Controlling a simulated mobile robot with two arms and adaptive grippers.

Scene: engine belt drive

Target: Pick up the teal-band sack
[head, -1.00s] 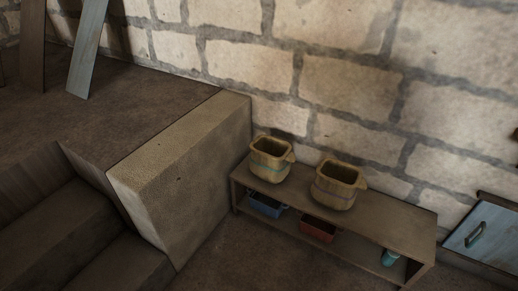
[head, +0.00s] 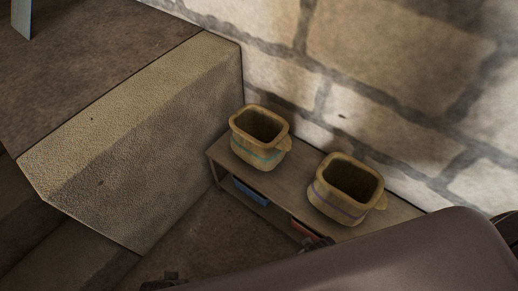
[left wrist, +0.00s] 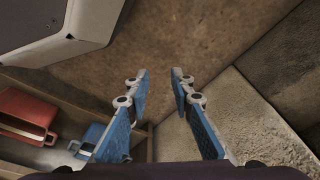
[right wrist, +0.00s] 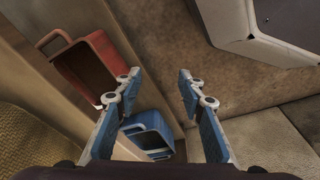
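The teal-band sack (head: 256,158) is a tan, open-topped sack with a thin teal band, upright on the left end of a low wooden shelf in the head view. A similar sack with a purple band (head: 335,205) stands to its right. My left gripper (left wrist: 160,74) is open and empty, pointing at the floor beside the shelf. My right gripper (right wrist: 159,74) is open and empty, near the shelf's bins. A woven tan surface (right wrist: 35,145) shows at the lower left of the right wrist view; I cannot tell which sack it is.
The shelf (head: 405,210) stands against a stone wall, with a stone block (head: 150,150) at its left. A blue bin (right wrist: 152,135) and a red bin (right wrist: 85,68) sit on its lower level. My own arm covers the lower right of the head view.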

